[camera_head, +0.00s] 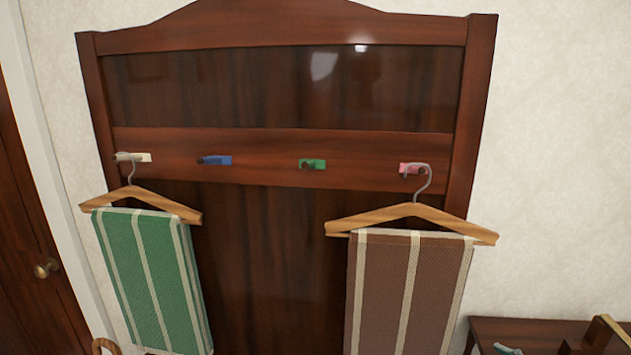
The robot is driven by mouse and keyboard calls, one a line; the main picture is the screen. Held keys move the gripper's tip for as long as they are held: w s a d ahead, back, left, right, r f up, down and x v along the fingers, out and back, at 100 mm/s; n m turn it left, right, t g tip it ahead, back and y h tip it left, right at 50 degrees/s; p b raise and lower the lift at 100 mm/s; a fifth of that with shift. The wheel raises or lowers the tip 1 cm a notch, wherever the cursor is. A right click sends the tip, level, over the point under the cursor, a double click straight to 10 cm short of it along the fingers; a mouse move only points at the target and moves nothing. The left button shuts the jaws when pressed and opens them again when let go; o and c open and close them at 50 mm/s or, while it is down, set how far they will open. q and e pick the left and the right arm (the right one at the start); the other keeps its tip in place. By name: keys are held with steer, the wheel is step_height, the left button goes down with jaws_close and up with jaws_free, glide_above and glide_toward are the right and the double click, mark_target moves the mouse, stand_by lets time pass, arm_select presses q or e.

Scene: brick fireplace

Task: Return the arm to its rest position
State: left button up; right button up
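Neither of my grippers is in view, and no part of my arms shows for certain. A dark wooden coat rack (285,95) stands against the wall.
A dark wooden table (550,328) at the lower right bears several partly cut-off items, among them a wooden piece (610,328). A curved wooden piece (106,346) shows at the lower left edge. A dark door (25,255) with a brass knob (46,268) is at the left.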

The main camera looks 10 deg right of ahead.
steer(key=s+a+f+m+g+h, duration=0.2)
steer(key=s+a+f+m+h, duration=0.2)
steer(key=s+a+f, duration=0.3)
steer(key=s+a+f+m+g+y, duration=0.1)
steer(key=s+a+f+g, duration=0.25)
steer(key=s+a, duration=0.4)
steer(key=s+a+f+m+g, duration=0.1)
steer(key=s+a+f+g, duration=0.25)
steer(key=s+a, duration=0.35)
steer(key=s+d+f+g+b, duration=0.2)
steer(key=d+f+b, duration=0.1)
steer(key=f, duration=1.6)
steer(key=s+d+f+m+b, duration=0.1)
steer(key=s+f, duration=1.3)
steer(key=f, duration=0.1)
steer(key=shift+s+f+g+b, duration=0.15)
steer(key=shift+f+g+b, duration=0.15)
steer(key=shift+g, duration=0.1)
